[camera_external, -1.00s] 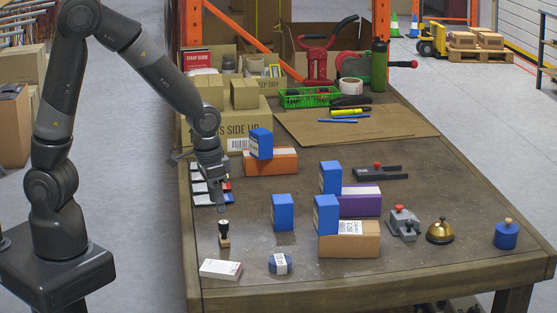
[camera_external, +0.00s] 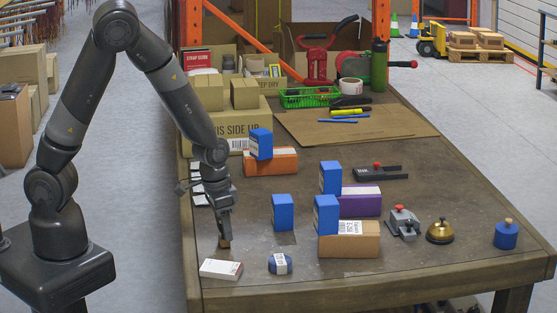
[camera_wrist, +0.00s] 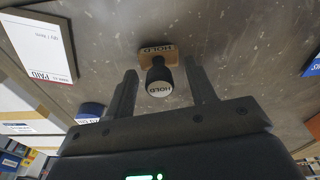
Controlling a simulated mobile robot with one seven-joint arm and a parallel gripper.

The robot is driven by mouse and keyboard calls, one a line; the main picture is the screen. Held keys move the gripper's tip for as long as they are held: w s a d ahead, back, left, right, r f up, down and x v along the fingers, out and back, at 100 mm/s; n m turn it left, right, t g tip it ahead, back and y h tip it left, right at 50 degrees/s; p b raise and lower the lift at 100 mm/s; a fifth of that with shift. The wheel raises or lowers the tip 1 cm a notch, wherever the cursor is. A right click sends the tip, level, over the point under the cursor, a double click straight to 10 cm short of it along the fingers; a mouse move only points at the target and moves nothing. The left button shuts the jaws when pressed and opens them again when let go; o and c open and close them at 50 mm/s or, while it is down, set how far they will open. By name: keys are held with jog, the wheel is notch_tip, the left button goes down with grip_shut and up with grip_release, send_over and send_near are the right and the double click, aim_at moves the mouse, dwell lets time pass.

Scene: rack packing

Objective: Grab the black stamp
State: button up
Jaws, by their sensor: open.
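The black stamp shows in the wrist view (camera_wrist: 158,76) with a black handle, a round white top marked HOLD and a wooden base. It stands upright on the table (camera_external: 290,262). My gripper (camera_wrist: 160,72) is open, with one finger on each side of the stamp's handle in this view; whether either finger touches it cannot be told.
A cardboard box (camera_external: 349,246), grey stapler-like device (camera_external: 402,222) and gold bell (camera_external: 440,232) are further right.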

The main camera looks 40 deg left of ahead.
jog(key=c, duration=1.1)
jog(key=shift+o, duration=0.2)
jog(key=shift+r, duration=0.15)
